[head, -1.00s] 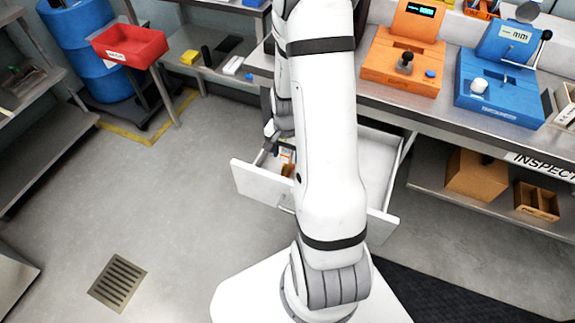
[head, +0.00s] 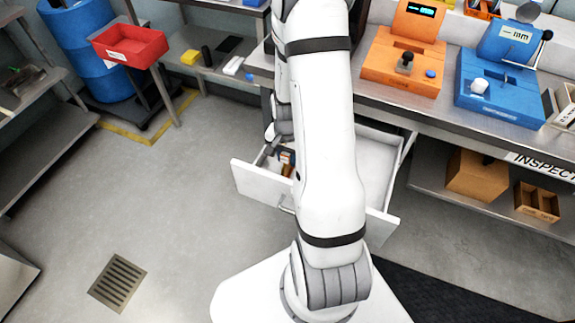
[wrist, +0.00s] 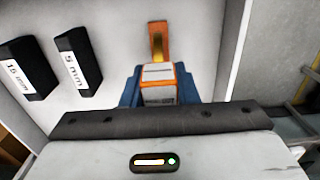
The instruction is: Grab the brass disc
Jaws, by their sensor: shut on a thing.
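No brass disc can be made out for certain in either view. In the wrist view my gripper (wrist: 158,88) has blue fingers on both sides of an orange-edged block (wrist: 158,72) with a white label, and is shut on it. A narrow orange piece with a brass-yellow strip (wrist: 157,45) stands just beyond the block; I cannot tell whether they are one thing. Both are in the open white drawer (head: 375,175). In the head view my arm hides most of the gripper and the drawer's middle.
Two black blocks, labelled 15 mm (wrist: 30,68) and 5 mm (wrist: 77,62), lie left in the drawer. The drawer's wall (wrist: 232,50) rises on the right. On the bench above are an orange device (head: 400,65) and a blue gauge (head: 500,85). A red bin (head: 130,43) stands upper left.

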